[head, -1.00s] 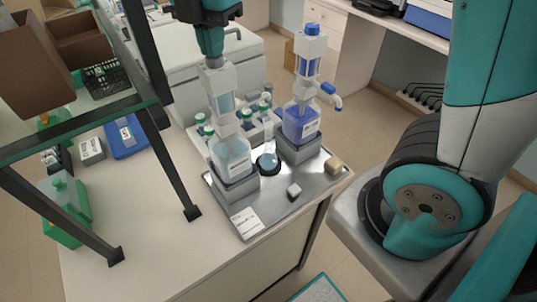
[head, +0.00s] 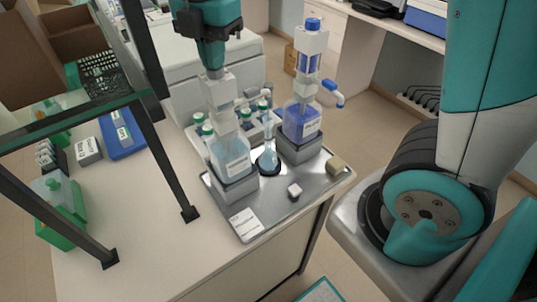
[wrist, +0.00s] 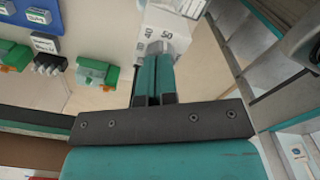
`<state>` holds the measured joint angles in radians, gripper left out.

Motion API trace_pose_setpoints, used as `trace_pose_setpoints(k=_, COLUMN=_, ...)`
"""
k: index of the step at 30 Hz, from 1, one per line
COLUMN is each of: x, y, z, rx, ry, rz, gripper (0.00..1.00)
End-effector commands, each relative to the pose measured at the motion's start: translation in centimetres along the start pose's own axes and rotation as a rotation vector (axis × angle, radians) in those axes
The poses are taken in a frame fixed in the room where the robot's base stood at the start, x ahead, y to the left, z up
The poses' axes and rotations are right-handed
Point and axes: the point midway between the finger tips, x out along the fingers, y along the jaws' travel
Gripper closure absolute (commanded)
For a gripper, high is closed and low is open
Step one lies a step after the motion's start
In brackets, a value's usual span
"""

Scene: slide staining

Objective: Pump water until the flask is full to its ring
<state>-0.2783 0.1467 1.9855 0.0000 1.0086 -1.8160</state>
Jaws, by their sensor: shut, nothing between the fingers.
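The left dispenser bottle (head: 231,158) holds pale blue liquid and has a white pump head (head: 219,92) on top. My gripper (head: 213,68) is shut and empty, pointing down at the top of that pump head and seemingly touching it. In the wrist view my closed fingers (wrist: 157,62) meet the white pump head (wrist: 180,25), which bears scale numbers. The small flask (head: 268,157) stands on a dark round base to the right of the bottle, with pale blue liquid in it. Its ring and exact level are too small to tell.
A second dispenser with deep blue liquid (head: 302,122) stands at the right on the metal tray (head: 265,202). Several green-capped bottles are behind. A white label card (head: 245,222) and small blocks lie on the tray. A black shelf frame (head: 165,165) stands left.

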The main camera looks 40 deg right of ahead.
Motion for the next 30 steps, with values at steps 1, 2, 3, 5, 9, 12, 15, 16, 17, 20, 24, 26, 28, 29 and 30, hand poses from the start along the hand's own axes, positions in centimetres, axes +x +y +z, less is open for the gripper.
trace_pose_setpoints(k=1, x=0.46, y=-0.04, z=-0.02, rx=0.000, ry=0.001, rz=-0.003, gripper=1.00)
trace_pose_setpoints(k=2, x=0.57, y=-0.04, z=-0.02, rx=0.000, ry=0.001, rz=-0.003, gripper=1.00)
trace_pose_setpoints(k=3, x=0.72, y=-0.04, z=-0.02, rx=0.000, ry=0.001, rz=-0.003, gripper=1.00)
trace_pose_setpoints(k=5, x=0.93, y=-0.05, z=-0.02, rx=0.000, ry=0.001, rz=-0.003, gripper=1.00)
trace_pose_setpoints(k=9, x=0.91, y=-0.05, z=-0.02, rx=0.000, ry=0.001, rz=-0.003, gripper=1.00)
trace_pose_setpoints(k=12, x=0.93, y=-0.06, z=-0.02, rx=0.000, ry=0.001, rz=-0.004, gripper=1.00)
trace_pose_setpoints(k=15, x=1.00, y=-0.07, z=-0.02, rx=0.000, ry=0.001, rz=-0.004, gripper=1.00)
trace_pose_setpoints(k=16, x=1.02, y=-0.07, z=-0.03, rx=0.000, ry=0.001, rz=-0.004, gripper=1.00)
trace_pose_setpoints(k=17, x=1.05, y=-0.07, z=-0.03, rx=0.000, ry=0.001, rz=-0.005, gripper=1.00)
trace_pose_setpoints(k=20, x=1.11, y=-0.08, z=-0.03, rx=0.000, ry=0.001, rz=-0.005, gripper=1.00)
trace_pose_setpoints(k=24, x=1.14, y=-0.09, z=-0.03, rx=0.000, ry=0.001, rz=-0.005, gripper=1.00)
trace_pose_setpoints(k=26, x=1.14, y=-0.09, z=-0.03, rx=0.000, ry=0.001, rz=-0.005, gripper=1.00)
trace_pose_setpoints(k=28, x=1.15, y=-0.09, z=-0.03, rx=0.000, ry=0.001, rz=-0.005, gripper=1.00)
trace_pose_setpoints(k=29, x=1.15, y=-0.09, z=-0.04, rx=0.000, ry=0.002, rz=-0.005, gripper=1.00)
trace_pose_setpoints(k=30, x=1.16, y=-0.09, z=-0.04, rx=0.000, ry=0.002, rz=-0.005, gripper=1.00)
